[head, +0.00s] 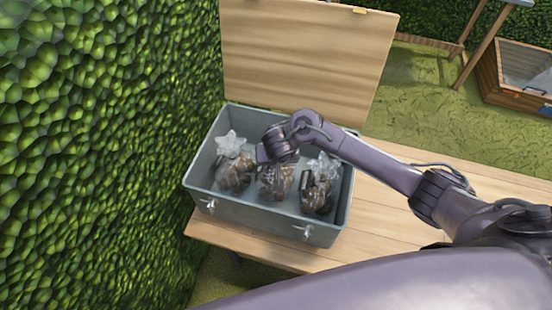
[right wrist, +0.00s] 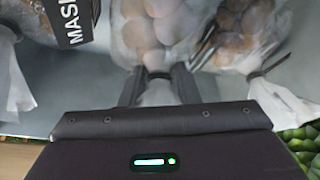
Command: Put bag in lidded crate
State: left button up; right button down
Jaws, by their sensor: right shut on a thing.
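The grey lidded crate (head: 262,218) stands on a wooden table, its tall wooden lid (head: 300,55) upright at the back. My right gripper (head: 278,163) reaches down into the crate. It is shut on the neck of the middle clear bag (head: 274,184) of brown round things, also in the right wrist view (right wrist: 150,35), where the gripper (right wrist: 158,88) pinches it. I cannot tell whether this bag touches the floor. A similar bag (head: 233,177) is to its left, and a bag with a black label (head: 318,190) to its right. My left gripper is out of view.
The wooden table (head: 385,215) is clear to the right of the crate. A leafy hedge (head: 100,130) rises close on the left. A wooden planter box (head: 500,82) stands on grass at the far right. The bags are close together inside the crate.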

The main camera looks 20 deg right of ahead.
jog(key=shift+f, duration=0.35)
jog(key=c, duration=1.1)
grip_release()
jog(key=shift+r, duration=0.25)
jog(key=p+v, duration=0.7)
jog(key=v, duration=0.5)
jog(key=shift+r, duration=0.3)
